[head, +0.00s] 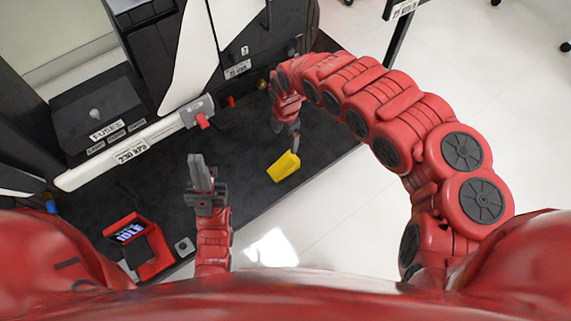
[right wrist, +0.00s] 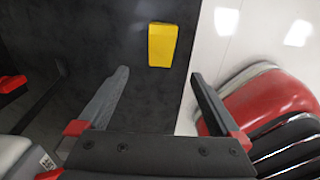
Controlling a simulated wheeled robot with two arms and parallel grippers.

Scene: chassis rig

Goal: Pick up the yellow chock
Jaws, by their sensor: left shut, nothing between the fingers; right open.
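The yellow chock (head: 283,167) lies on the dark bench top near its front right edge. It also shows in the right wrist view (right wrist: 162,45), ahead of and between the open fingers, apart from them. My right gripper (right wrist: 160,90) is open and empty. In the head view my right gripper (head: 296,136) is just beyond the chock, partly hidden by its own wrist. My left gripper (head: 196,162) is shut and empty, to the left of the chock, pointing toward the back of the bench.
A red device with a screen reading IDLE (head: 138,240) stands at the front left of the bench (head: 255,195). A white bar with a red clip (head: 150,140) runs along the back left. White floor (head: 345,205) lies beyond the bench's right edge. The bench around the chock is clear.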

